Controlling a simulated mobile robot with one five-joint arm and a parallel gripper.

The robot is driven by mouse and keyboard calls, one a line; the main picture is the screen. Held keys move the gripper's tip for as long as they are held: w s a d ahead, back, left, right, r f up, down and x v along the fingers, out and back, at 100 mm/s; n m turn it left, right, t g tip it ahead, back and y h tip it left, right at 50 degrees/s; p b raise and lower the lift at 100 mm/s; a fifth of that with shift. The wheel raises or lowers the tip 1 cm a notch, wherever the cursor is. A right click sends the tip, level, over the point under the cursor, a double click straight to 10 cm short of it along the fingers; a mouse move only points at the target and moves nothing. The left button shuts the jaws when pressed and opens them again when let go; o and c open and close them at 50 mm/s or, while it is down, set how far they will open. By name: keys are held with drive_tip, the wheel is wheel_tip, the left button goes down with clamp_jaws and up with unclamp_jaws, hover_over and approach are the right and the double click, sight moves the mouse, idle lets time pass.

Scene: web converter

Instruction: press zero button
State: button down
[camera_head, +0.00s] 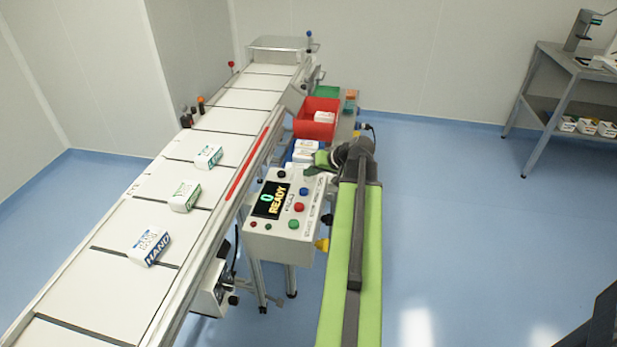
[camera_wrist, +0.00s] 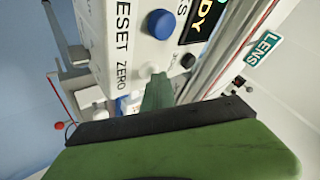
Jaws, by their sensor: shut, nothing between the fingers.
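The control box (camera_head: 283,244) stands beside the conveyor, its lit display (camera_head: 270,201) reading "0 READY". In the wrist view a pale round button (camera_wrist: 147,71) sits beside the printed word "ZERO" (camera_wrist: 122,72). A blue button (camera_wrist: 161,24) sits beside "RESET", and a black button (camera_wrist: 188,61) lies to the right. My gripper (camera_wrist: 158,82) is shut and empty, its green fingertips just below and right of the pale button. I cannot tell whether they touch the panel. In the head view my gripper (camera_head: 318,163) is at the far end of the box; the pale button is unclear there.
The conveyor (camera_head: 127,225) carries several small cartons, including a HAND carton (camera_head: 150,246). A red bin (camera_head: 316,118) and white boxes (camera_head: 304,150) stand just beyond my gripper. A grey shelf (camera_head: 561,85) stands far right. The blue floor on the right is clear.

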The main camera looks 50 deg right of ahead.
sight(311, 179)
idle(0.3)
drive_tip(key=shift+r+p, duration=1)
drive_tip(key=shift+p, duration=0.1)
wheel_tip(311, 179, up, 5)
drive_tip(key=p, duration=0.5)
